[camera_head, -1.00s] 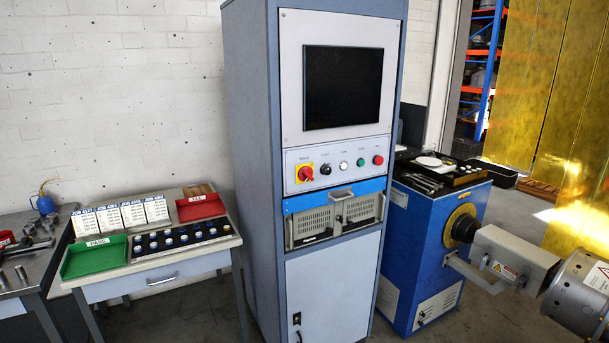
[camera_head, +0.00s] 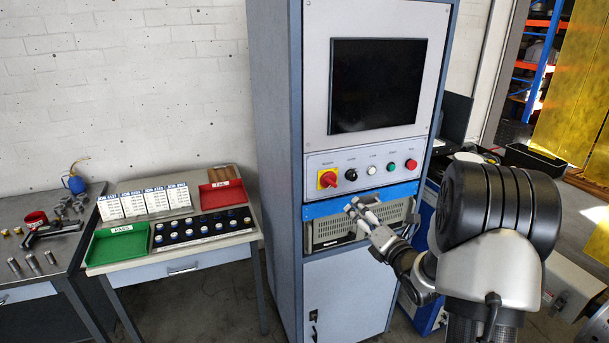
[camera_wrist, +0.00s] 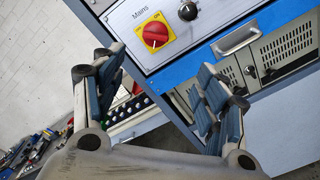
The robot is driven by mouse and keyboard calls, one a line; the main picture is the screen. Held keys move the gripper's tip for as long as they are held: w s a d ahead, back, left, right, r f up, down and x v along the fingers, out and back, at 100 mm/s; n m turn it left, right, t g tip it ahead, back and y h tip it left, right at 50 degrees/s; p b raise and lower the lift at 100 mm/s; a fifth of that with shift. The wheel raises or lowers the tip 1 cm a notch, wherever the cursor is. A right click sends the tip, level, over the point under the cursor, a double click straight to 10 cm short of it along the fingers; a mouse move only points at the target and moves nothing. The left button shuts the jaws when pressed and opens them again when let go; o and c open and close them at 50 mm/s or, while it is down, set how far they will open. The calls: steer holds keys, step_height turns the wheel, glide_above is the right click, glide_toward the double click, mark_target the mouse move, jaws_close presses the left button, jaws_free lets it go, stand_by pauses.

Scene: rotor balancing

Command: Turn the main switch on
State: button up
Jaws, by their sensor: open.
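The main switch (camera_head: 328,179) is a red rotary knob on a yellow plate at the left end of the cabinet's control panel (camera_head: 400,160). In the wrist view the red knob (camera_wrist: 155,33) sits under the label "Mains", above and between my finger tips. My gripper (camera_head: 358,208) is open and empty, in front of the blue strip below the panel. In the wrist view its two fingers (camera_wrist: 145,78) are spread apart, and neither touches the switch. The monitor screen (camera_head: 378,86) above the panel is dark.
A black knob (camera_head: 351,175) and white, green and red buttons (camera_head: 411,164) lie right of the switch. A drawer-like unit with handles (camera_head: 335,228) is below. A table (camera_head: 180,268) with green and red trays stands left of the cabinet.

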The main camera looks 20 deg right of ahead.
mark_target(333, 182)
steer(key=shift+n, duration=0.3)
steer(key=w, duration=1.1)
steer(key=w+a, duration=0.1)
steer(key=w, duration=0.5)
steer(key=shift+w+b, duration=0.25)
steer(key=shift+b, duration=0.05)
steer(key=shift+c, duration=0.3)
steer(key=c, duration=1)
